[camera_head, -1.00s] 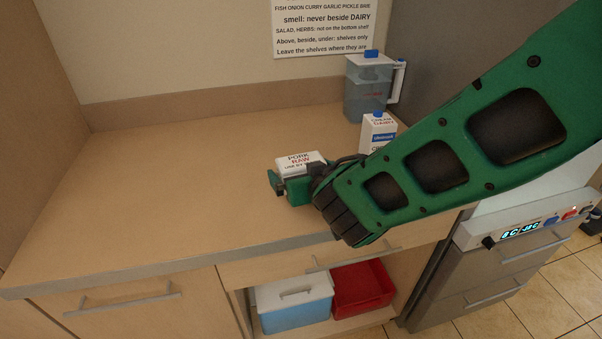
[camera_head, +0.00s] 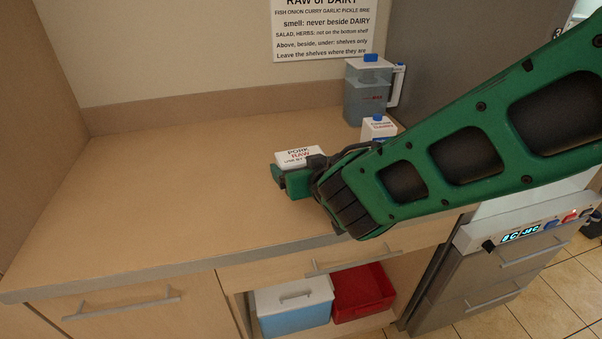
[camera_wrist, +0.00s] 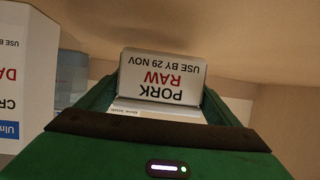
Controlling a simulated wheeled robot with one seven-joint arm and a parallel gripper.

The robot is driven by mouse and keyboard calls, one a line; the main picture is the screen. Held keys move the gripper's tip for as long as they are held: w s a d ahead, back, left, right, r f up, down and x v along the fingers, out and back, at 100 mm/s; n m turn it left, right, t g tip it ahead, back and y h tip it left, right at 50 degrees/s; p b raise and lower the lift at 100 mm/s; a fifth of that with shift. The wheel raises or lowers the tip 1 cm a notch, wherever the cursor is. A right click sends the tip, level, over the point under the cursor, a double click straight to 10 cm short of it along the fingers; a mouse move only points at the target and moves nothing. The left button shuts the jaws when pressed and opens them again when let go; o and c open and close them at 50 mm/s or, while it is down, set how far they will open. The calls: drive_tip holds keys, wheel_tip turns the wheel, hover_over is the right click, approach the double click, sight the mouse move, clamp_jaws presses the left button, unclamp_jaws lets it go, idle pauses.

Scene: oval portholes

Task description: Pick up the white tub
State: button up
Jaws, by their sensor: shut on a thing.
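The white tub (camera_head: 300,154) has a label reading "PORK RAW, USE BY 29 NOV". It is at the counter's middle right in the head view, partly hidden behind my gripper (camera_head: 292,180). In the wrist view the tub (camera_wrist: 163,77) sits between the two green fingers of my gripper (camera_wrist: 160,100), its label upside down. My gripper is shut on the tub. Whether the tub's base touches the counter is hidden.
A cream carton (camera_head: 378,128) stands close behind my arm, with a water jug (camera_head: 368,92) behind it. The counter's left part (camera_head: 160,190) is clear. Below are a blue box with white lid (camera_head: 293,308) and a red bin (camera_head: 361,290).

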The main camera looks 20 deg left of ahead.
drive_tip(key=s+r, duration=0.2)
drive_tip(key=s, duration=0.1)
drive_tip(key=s+r, duration=0.3)
drive_tip(key=s, duration=0.1)
drive_tip(key=s+r, duration=0.3)
drive_tip(key=s, duration=0.1)
drive_tip(key=shift+s+a+r, duration=0.2)
drive_tip(key=shift+a, duration=0.1)
drive_tip(key=shift+s, duration=0.1)
drive_tip(key=shift+s, duration=0.1)
